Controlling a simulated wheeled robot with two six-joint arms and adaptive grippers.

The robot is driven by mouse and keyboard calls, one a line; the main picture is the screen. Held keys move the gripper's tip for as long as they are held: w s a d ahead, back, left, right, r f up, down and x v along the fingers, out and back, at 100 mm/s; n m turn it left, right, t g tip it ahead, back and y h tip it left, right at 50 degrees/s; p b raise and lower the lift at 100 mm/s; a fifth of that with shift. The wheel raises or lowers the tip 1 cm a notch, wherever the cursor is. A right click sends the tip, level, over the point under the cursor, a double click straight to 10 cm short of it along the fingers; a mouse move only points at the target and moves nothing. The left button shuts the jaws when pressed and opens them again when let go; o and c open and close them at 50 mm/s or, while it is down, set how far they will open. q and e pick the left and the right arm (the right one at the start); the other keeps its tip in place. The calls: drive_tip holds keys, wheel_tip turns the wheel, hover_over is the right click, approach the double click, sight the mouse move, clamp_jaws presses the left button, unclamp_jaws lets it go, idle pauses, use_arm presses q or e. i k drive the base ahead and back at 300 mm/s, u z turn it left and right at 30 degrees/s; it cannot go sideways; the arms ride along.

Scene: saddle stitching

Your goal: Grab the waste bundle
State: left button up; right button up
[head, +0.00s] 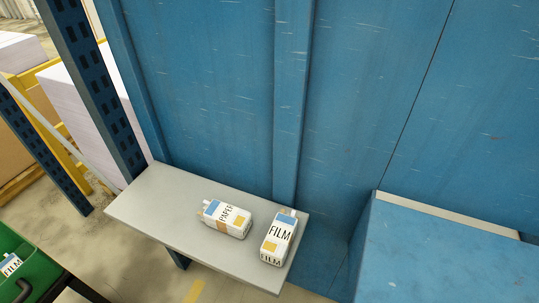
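Two small white bundles with blue and yellow patches lie on a grey shelf (160,215). The right one, a bundle marked FILM (279,238), lies near the shelf's right end, a small gap from the first. Another white item marked FILM (11,264) is partly visible in a green container (40,262) at the bottom left. Neither of my grippers is in view. I cannot tell which bundle the task names.
A tall blue metal wall (210,90) stands right behind the shelf. A lower blue box (440,255) stands to the right. A dark blue rack post (95,85) and white stacks (75,115) are at the left. The shelf's left half is clear.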

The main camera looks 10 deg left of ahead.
sight(275, 248)
drive_tip(key=z, duration=0.45)
drive_tip(key=k, duration=1.15)
drive_tip(key=z, duration=1.05)
drive_tip(key=i, duration=0.35)
drive_tip(key=u, duration=0.35)
